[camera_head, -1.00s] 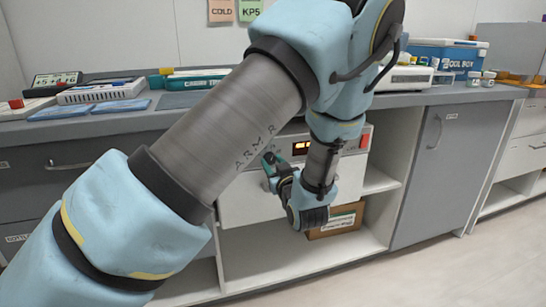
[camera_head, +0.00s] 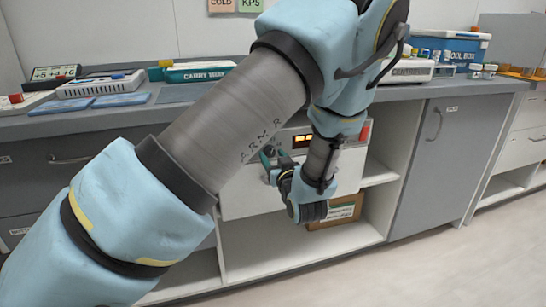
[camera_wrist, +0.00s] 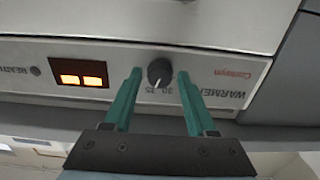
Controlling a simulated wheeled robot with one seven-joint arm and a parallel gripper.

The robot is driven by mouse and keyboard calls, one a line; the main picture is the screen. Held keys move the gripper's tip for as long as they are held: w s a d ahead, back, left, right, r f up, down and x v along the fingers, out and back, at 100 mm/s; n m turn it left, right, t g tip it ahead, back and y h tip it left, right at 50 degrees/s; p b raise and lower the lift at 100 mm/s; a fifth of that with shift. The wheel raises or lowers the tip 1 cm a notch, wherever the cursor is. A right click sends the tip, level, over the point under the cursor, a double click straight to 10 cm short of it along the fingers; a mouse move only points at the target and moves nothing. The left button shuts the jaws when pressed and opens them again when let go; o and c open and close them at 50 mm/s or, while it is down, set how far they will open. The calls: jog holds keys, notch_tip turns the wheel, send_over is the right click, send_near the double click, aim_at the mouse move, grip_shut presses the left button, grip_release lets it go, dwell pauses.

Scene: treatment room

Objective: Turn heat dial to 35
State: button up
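The heat dial (camera_wrist: 159,71) is a round black knob on the white front panel of the warmer (camera_wrist: 222,70). It sits between my two green fingertips in the wrist view. A pale pointer mark shows on the dial's lower edge, near small printed numbers that look like 30 and 35; I cannot tell exactly which it meets. My gripper (camera_wrist: 159,76) is open, with a visible gap on each side of the dial. In the head view my gripper (camera_head: 268,158) is at the warmer's front (camera_head: 248,200), and the dial is hidden there.
A lit orange display (camera_wrist: 80,75) is beside the dial; it also shows in the head view (camera_head: 303,141). A red switch (camera_head: 365,131) is at the panel's right. A cardboard box (camera_head: 338,212) sits below the warmer. The grey counter (camera_head: 130,115) above carries several items.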

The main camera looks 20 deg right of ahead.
jog(key=shift+o, duration=0.8)
jog(key=s+a, duration=0.1)
jog(key=s, duration=0.9)
jog(key=shift+s+a, duration=0.2)
jog(key=shift+s, duration=0.2)
